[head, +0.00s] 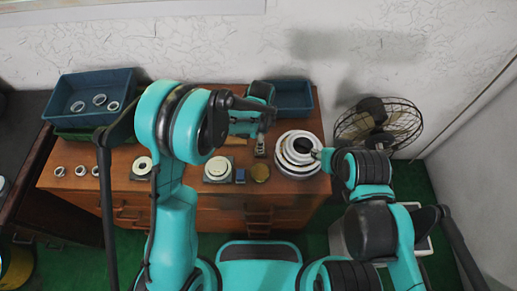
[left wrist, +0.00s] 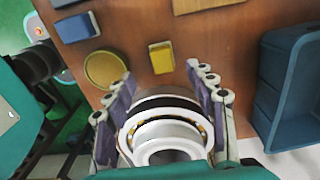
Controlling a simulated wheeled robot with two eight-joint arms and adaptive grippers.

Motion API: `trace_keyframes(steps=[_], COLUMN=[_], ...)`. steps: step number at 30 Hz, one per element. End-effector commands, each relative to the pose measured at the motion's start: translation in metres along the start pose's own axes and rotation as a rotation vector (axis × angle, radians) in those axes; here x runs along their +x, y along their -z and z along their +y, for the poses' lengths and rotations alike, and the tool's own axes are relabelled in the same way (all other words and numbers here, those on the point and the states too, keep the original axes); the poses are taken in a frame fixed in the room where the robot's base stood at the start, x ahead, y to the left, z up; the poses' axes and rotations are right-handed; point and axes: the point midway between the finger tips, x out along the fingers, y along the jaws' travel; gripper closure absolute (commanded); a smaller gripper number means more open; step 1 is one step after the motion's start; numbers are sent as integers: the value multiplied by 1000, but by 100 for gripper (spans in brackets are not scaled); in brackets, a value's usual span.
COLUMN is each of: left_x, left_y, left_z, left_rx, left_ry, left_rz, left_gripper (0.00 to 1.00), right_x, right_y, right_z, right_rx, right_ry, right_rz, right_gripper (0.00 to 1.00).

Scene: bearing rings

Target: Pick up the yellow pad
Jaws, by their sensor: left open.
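The yellow pad (left wrist: 162,57) is a small block lying on the brown wooden top, in the upper middle of the left wrist view. I cannot make it out clearly in the head view, where my left gripper covers that area. My left gripper (head: 260,146) is open and points down over the top; its fingers (left wrist: 167,101) also show in the left wrist view.
The white ring stack (head: 290,166) stands right of my left gripper. A gold disc (left wrist: 104,70) and a blue block (left wrist: 77,27) lie near the pad. A blue bin (left wrist: 268,100) stands at the back. Small rings (head: 81,171) lie at the far left.

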Motion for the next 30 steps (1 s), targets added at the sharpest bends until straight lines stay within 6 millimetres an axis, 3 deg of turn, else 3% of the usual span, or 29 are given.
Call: trace_keyframes(steps=[15,22,28,30], left_x=[65,65,65,65], left_y=[0,0,0,0], left_z=[-4,-3,-3,-4], left_rx=[-4,-4,-4,-4], left_ry=[2,2,2,2], left_rz=[1,1,1,1], left_gripper=[45,45,98,98], right_x=[17,16,16,16], right_y=[-12,-12,-12,-12], right_z=[0,0,0,0], right_rx=[0,0,0,0], right_ry=[0,0,0,0], right_rz=[0,0,0,0], right_gripper=[60,60,60,60])
